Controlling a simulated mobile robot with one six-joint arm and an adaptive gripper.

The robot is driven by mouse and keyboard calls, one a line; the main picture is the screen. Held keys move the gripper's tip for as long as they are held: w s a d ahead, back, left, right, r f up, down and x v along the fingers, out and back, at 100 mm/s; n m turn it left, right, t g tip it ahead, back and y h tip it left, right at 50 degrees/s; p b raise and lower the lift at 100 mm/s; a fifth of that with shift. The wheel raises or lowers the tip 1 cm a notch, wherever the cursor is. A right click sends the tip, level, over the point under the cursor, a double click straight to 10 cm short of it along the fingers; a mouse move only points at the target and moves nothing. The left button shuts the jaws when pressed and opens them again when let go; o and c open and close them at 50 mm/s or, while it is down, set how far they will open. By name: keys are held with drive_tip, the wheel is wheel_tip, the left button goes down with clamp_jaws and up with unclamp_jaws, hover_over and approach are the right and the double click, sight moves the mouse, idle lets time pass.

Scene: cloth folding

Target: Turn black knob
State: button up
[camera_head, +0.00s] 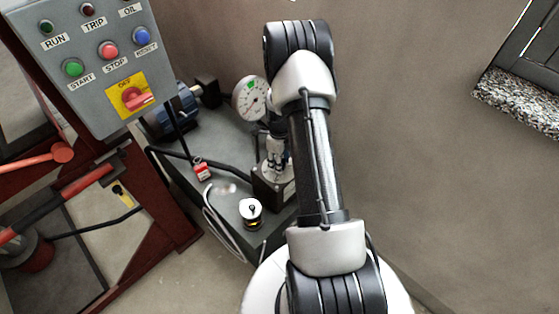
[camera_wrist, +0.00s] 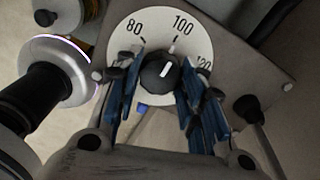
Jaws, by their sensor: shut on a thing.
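The black knob (camera_wrist: 158,78) sits at the centre of a white dial (camera_wrist: 133,27) marked 80, 100 and 120 in the wrist view. Its white line points up and slightly right, toward the 100 mark. My gripper (camera_wrist: 161,71) has its blue-padded fingers on the left and right sides of the knob, shut on it. In the head view, my gripper (camera_head: 274,152) points down at a dark box (camera_head: 271,188) beside the pressure gauge (camera_head: 250,98). The knob cannot be made out there.
A grey control panel (camera_head: 62,90) with several buttons and a red-yellow switch (camera_head: 134,97) stands at the left on a dark red frame. Fittings flank the dial closely.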

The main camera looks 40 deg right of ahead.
drive_tip(key=o, duration=1.1)
drive_tip(key=shift+r, duration=0.1)
wheel_tip(320, 180, up, 12)
drive_tip(key=shift+f, duration=0.1)
